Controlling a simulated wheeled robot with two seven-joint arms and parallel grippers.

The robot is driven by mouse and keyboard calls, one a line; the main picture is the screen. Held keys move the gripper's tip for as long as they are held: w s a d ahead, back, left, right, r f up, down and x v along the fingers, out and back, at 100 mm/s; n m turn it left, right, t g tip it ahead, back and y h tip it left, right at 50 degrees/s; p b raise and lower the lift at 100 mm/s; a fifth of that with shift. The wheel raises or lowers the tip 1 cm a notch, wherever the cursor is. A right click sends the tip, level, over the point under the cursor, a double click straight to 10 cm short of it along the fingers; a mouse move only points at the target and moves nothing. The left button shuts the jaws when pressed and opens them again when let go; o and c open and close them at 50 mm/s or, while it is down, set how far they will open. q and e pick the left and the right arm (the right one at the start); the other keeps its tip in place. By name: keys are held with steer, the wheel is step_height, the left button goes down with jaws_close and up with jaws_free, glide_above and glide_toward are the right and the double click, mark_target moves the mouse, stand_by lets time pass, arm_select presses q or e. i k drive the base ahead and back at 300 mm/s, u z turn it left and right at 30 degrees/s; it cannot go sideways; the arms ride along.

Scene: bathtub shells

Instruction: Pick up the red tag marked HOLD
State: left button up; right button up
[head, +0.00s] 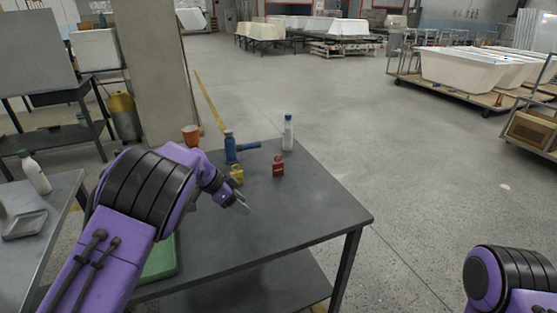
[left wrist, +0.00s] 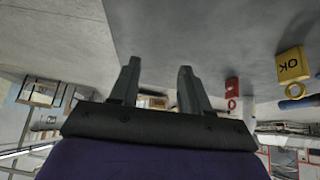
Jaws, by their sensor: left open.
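The red tag (head: 278,167) stands on the dark table (head: 290,215), right of the yellow tag (head: 237,175). The red tag also shows in the left wrist view (left wrist: 232,86), with a red ring at one end; its lettering is too small to read. The yellow tag in that view (left wrist: 291,64) is marked OK. My left gripper (head: 245,202) is open and empty, over the table, nearer to me and left of the red tag. In the left wrist view its two fingers (left wrist: 158,82) are spread apart with neither tag between them. My right gripper is out of view.
Behind the tags are a blue bottle-like object (head: 230,148), a blue handle-like object (head: 249,146), a clear bottle (head: 288,135) and an orange cup (head: 191,135). A green item (head: 160,260) lies at the table's near left. The table's right side is clear.

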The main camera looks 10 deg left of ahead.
mark_target(277, 166)
steer(key=i, duration=1.05)
steer(key=z, duration=0.05)
